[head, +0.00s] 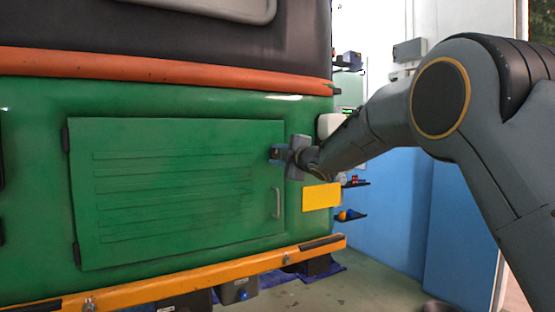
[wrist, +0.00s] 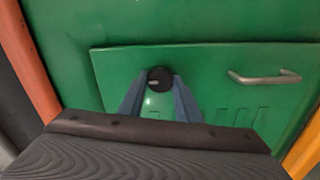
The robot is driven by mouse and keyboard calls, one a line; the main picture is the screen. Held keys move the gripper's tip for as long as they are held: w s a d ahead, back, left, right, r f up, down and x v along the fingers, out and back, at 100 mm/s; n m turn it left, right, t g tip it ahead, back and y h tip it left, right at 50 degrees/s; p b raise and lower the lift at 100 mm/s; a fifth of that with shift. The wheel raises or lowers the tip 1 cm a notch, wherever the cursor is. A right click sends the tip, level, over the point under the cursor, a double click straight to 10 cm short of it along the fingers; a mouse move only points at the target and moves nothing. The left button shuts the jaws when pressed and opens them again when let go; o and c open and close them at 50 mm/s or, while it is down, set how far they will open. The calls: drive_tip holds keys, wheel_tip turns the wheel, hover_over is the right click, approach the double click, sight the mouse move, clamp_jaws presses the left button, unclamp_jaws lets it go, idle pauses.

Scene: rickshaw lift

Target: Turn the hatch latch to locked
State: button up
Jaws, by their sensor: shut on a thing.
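The green hatch (head: 180,200) is flush against the green rear of the rickshaw, hinged at its left side in the head view. The latch (wrist: 160,79) is a dark round knob with a small pale mark, at the hatch's edge in the wrist view. My gripper (wrist: 159,84) has its two blue-grey fingers on either side of the knob, shut on it. Whether the latch is turned to locked is too small to tell.
A metal handle (wrist: 264,77) is on the hatch, clear of my fingers. A yellow plate (head: 321,196) is on the body below my gripper. An orange rail (head: 160,68) runs above and a yellow bumper (head: 190,281) below. Wall shelves stand beyond on the right.

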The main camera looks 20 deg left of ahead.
idle(0.3)
drive_tip(key=o, duration=1.1)
drive_tip(key=shift+c, duration=0.2)
drive_tip(key=b+v, duration=0.1)
drive_tip(key=v, duration=0.6)
drive_tip(key=shift+s+d, duration=0.25)
drive_tip(key=shift+d, duration=0.05)
